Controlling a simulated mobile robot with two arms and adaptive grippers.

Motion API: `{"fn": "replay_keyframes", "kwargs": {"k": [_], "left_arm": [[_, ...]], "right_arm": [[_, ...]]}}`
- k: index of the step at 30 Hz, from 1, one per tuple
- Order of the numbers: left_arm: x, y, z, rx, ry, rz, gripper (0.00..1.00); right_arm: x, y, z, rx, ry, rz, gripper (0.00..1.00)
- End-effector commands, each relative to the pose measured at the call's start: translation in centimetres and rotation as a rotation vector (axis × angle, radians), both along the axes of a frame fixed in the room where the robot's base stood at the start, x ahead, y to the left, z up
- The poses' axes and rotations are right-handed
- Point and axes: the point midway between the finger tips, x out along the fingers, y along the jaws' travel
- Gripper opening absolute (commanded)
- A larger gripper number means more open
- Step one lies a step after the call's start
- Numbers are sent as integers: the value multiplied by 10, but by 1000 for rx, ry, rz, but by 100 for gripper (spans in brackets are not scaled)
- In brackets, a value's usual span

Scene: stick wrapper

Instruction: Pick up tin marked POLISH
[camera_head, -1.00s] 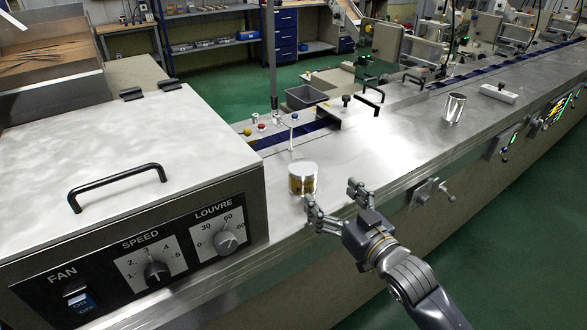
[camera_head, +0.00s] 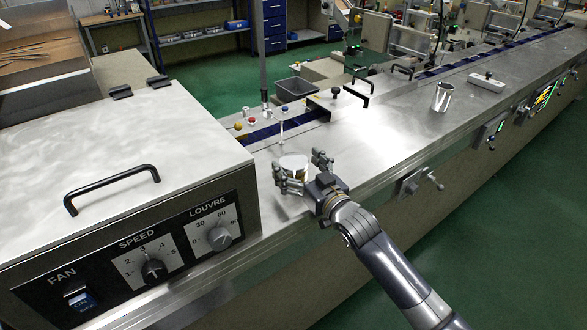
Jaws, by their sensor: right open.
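A small tin (camera_head: 294,162) with a white lid and a yellowish-brown label stands upright on the steel worktop (camera_head: 365,150). Its label is mostly hidden by my gripper, and I cannot read any marking on it. My right gripper (camera_head: 300,168) is open, with one finger at the tin's left front side and the other at its right. I cannot tell whether the fingers touch the tin. My left gripper is not in view.
A machine housing (camera_head: 110,150) with a black handle and dials stands left of the tin. Behind the tin are small coloured buttons (camera_head: 252,121) and a grey bin (camera_head: 295,88). The worktop between is clear.

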Motion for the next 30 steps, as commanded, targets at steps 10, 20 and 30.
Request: {"fn": "replay_keyframes", "kwargs": {"k": [10,20,30], "left_arm": [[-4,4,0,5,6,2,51],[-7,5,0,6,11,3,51],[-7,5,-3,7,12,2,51]], "right_arm": [[2,2,-1,0,0,0,71],[2,2,1,1,-3,1,29],[3,1,25,1,-8,1,29]]}}
